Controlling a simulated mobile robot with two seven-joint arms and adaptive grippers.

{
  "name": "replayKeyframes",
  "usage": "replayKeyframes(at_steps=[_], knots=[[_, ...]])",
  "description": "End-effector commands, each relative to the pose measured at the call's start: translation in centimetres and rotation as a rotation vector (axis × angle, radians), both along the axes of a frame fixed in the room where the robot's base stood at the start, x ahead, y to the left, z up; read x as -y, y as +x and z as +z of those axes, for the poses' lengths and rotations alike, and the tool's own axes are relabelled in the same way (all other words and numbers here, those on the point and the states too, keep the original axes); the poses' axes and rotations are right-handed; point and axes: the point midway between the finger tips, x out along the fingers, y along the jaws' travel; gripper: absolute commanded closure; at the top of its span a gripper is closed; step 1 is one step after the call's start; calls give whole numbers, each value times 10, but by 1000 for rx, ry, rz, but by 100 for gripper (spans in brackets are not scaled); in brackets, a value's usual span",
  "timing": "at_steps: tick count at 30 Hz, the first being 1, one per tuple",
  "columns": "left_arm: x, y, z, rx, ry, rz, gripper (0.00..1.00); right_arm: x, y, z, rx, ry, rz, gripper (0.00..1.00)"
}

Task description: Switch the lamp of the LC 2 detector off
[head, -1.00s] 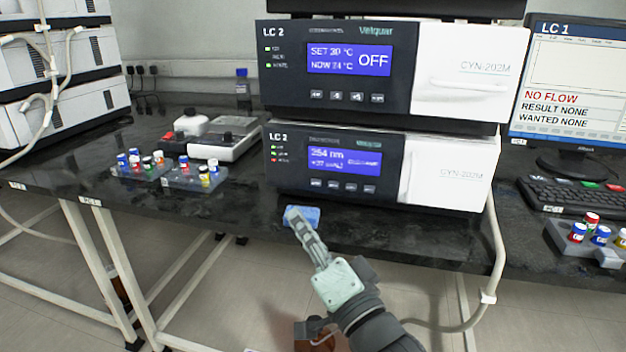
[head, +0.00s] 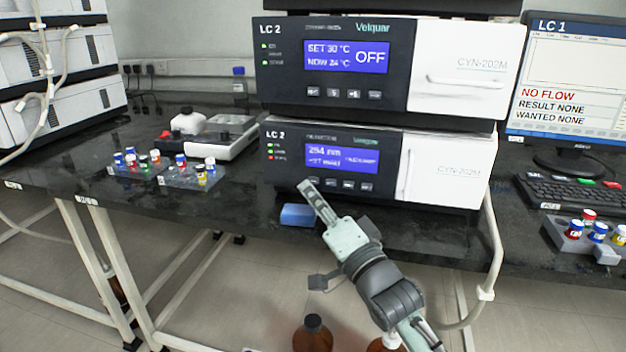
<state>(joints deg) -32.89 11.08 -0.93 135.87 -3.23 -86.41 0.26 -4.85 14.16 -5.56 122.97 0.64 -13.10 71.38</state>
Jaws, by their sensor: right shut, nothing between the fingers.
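The LC 2 detector (head: 285,178) is the lower dark and white module of the stack in the head view. Its blue screen (head: 341,158) reads 254 nm with a smaller line below. A row of small buttons (head: 348,184) sits under the screen. Small indicator lights (head: 270,151) are at its left. My right gripper (head: 307,186) is shut and empty. Its fingertips are just in front of the lower left of the panel, by the left end of the button row; I cannot tell whether they touch. My left gripper is not in view.
Above sits another LC 2 module (head: 343,57) showing OFF. Vial racks (head: 190,177) stand left, an LC 1 monitor (head: 570,80) and keyboard (head: 570,190) right. Brown bottles (head: 313,335) stand below the bench.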

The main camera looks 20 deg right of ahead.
Motion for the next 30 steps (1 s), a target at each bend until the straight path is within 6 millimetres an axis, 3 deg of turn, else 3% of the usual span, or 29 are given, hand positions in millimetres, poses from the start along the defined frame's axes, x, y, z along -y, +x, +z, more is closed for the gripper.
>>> replayKeyframes(at_steps=[13,30], knots=[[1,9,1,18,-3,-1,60,2,3,0,0,0,0,100],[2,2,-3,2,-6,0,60,2,2,0,0,0,0,100]])
